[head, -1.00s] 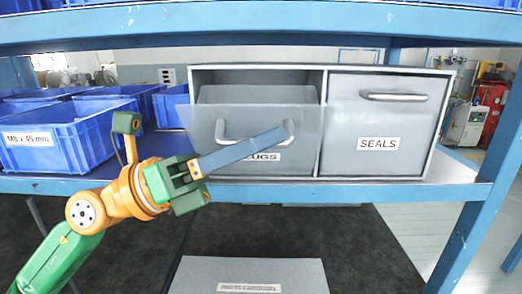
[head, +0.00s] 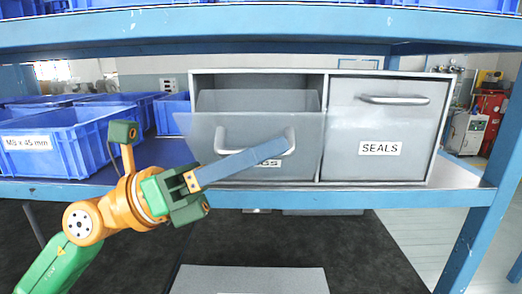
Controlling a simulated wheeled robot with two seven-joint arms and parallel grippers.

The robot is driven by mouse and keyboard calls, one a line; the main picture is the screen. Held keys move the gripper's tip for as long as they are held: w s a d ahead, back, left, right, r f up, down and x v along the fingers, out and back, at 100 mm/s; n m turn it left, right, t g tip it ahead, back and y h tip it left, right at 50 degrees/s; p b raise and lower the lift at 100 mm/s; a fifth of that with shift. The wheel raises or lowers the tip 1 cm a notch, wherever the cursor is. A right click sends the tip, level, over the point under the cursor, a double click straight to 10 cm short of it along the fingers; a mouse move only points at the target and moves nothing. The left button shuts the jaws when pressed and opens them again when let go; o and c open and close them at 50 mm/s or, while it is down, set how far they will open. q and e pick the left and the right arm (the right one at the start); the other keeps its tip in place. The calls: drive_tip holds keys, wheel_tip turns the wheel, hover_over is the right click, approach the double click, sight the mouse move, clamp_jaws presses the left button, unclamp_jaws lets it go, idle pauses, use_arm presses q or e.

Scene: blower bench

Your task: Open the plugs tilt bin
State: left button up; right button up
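The plugs tilt bin (head: 200,142) is the left of two grey bins in a cabinet on the blue shelf. Its front leans out at the top, with a gap behind the top edge. Its bar handle (head: 222,142) is on the front, above a partly covered label. My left gripper (head: 284,144) reaches from the lower left, its long blue finger crossing the front to the handle's right end. Only one finger shows clearly, so I cannot tell whether the handle is between the fingers. My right gripper is not in view.
The seals bin (head: 388,125) beside it is closed. Blue open boxes (head: 66,142) stand on the shelf to the left. A blue upper shelf beam (head: 270,27) runs above and a blue post (head: 478,225) stands at the right. A grey panel (head: 250,280) lies below the shelf.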

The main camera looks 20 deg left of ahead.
use_arm(q)
drive_tip(key=b+v, duration=0.5)
drive_tip(key=v, duration=0.2)
drive_tip(key=shift+b, duration=0.35)
